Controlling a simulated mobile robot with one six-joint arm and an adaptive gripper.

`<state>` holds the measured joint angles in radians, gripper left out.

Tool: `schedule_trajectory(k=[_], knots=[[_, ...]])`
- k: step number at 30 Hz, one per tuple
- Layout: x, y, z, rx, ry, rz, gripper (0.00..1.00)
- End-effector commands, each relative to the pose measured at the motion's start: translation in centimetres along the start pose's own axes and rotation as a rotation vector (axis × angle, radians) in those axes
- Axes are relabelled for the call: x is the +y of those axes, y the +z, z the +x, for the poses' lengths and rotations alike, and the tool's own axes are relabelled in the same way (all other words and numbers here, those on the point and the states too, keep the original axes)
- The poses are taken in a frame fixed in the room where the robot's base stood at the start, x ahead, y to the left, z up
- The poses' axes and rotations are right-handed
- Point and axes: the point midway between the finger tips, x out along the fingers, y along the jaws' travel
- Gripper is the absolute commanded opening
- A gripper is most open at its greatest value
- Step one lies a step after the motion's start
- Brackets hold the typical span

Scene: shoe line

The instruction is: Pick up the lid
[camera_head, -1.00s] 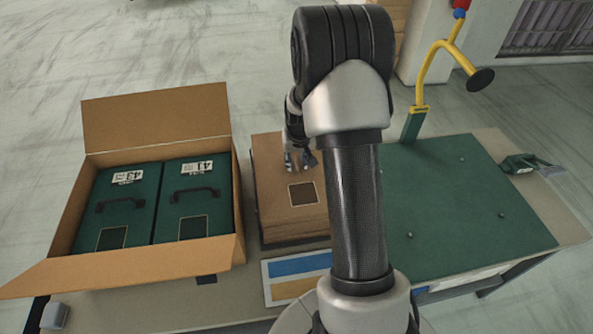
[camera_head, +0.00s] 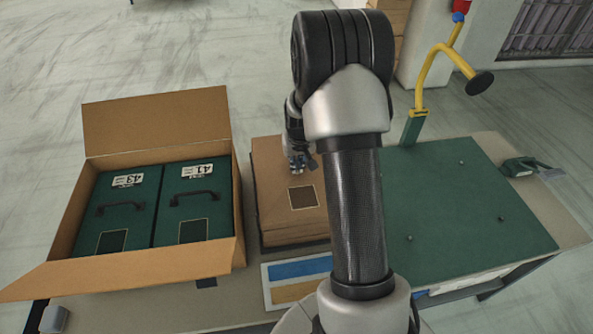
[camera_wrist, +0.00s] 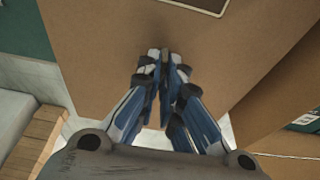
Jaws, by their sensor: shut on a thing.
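The lid (camera_head: 275,210) is a brown cardboard panel with a dark framed square. It lies on top of a brown stack in the middle of the table. My gripper (camera_head: 298,168) is at the lid's far part, beyond the dark square. In the wrist view, the lid (camera_wrist: 95,50) fills most of the picture, and my gripper (camera_wrist: 163,60) has its fingertips together on it. It is shut on the lid, though the gripped part is mostly hidden between the fingers. Part of the lid's right side is hidden by my arm in the head view.
An open carton (camera_head: 240,205) on the left holds green boxes (camera_head: 190,212) with dark handles, close beside the stack. A green mat (camera_head: 465,205) lies on the right, with a yellow bent post (camera_head: 421,85) behind it. A blue and tan card (camera_head: 290,268) lies in front.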

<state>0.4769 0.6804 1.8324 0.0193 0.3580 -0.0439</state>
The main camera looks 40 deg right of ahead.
Motion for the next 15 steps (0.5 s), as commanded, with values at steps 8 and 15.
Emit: schedule_trajectory(k=[8,15], knots=[[0.0,-0.2,-0.6,0.002,0.000,0.000,0.00],[0.0,-1.2,-3.9,0.005,0.000,0.000,0.00]])
